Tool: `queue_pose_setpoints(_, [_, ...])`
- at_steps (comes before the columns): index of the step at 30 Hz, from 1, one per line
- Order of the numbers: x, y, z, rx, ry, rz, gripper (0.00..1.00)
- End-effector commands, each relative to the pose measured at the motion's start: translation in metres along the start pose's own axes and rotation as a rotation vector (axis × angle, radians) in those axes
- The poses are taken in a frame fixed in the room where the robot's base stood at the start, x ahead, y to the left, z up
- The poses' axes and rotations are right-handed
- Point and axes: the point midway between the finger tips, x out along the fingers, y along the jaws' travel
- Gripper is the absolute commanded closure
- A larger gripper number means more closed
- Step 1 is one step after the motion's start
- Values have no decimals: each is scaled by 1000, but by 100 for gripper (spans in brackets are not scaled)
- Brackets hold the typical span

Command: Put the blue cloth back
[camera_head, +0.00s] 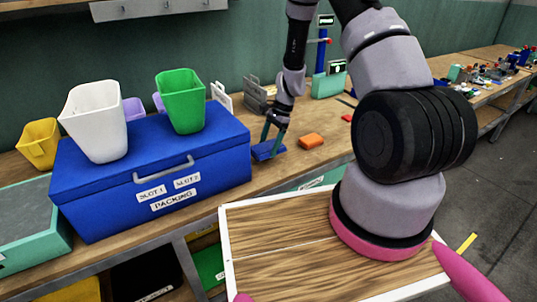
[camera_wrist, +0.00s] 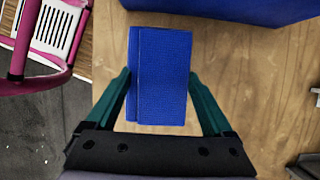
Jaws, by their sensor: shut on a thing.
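The blue cloth (camera_wrist: 160,75) is a folded, flat rectangle between the two teal fingers of my gripper (camera_wrist: 160,105) in the wrist view. My gripper is shut on it, with one finger at each long side. In the head view the blue cloth (camera_head: 266,151) is at the fingers of my gripper (camera_head: 273,137), over the wooden bench right of the blue box. I cannot tell whether the cloth touches the bench top.
A blue PACKING box (camera_head: 215,160) stands left of my gripper, with a white bin (camera_head: 95,120) and a green bin (camera_head: 181,100) on its lid. An orange block (camera_head: 311,141) lies on the wooden bench (camera_head: 300,170) just right of the cloth. A small red item (camera_head: 346,117) lies farther right.

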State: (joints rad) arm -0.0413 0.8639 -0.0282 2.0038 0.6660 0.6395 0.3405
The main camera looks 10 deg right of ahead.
Motion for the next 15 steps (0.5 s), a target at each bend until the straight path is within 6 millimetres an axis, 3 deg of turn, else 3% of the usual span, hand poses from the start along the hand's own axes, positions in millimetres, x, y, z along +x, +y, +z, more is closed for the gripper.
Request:
queue_pose_setpoints(9, [34,0,-14,1,-1,1,74])
queue_pose_setpoints(15, [35,0,-15,0,0,-1,74])
